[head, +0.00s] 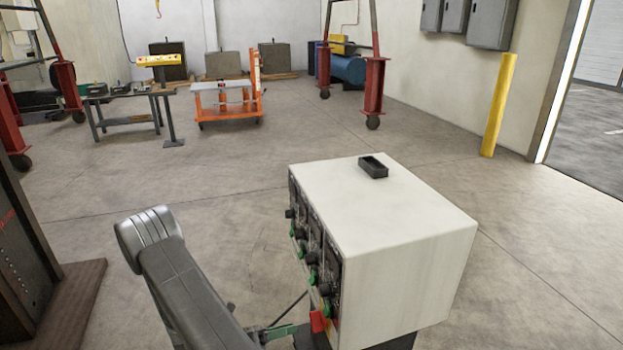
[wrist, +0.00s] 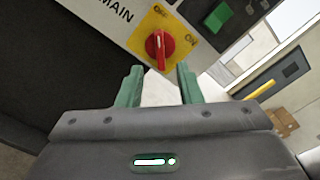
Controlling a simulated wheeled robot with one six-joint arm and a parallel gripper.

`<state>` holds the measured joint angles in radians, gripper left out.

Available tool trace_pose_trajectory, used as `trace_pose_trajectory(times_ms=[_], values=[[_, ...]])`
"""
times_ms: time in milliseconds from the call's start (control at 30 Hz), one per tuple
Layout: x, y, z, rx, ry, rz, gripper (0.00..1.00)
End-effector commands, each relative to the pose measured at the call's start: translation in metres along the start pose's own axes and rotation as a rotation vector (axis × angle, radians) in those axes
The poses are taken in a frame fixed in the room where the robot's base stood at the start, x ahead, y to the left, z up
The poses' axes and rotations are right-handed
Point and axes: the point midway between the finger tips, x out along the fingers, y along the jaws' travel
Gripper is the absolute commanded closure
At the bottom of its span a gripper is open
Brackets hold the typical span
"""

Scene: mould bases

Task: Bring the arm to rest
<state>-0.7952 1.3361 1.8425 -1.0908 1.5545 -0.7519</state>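My arm (head: 185,290) reaches from the lower left of the head view towards the front of a white control cabinet (head: 400,215). My gripper (wrist: 160,70) shows in the wrist view with its two green fingers apart and nothing between them. Just beyond the fingertips is a red rotary switch (wrist: 160,45) on a yellow plate. The switch's handle appears to point towards the OFF label. The fingers look apart from the switch. In the head view the red switch (head: 318,321) is near the cabinet's lower front, close to a green finger.
A small black tray (head: 373,168) lies on the cabinet top. Dark knobs and green buttons line its front panel. A dark block (head: 22,250) on a wooden board stands at the left. An orange cart (head: 228,103) and a workbench (head: 125,100) are farther back. The middle floor is clear.

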Motion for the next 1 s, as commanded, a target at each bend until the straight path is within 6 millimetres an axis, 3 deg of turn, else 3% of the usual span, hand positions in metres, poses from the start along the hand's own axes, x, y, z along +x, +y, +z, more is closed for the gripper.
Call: trace_pose_trajectory(times_ms=[467,1000], values=[[-0.080,0.000,0.000,0.001,-0.001,0.004,0.67],[0.012,-0.001,-0.001,-0.002,0.004,-0.004,0.67]])
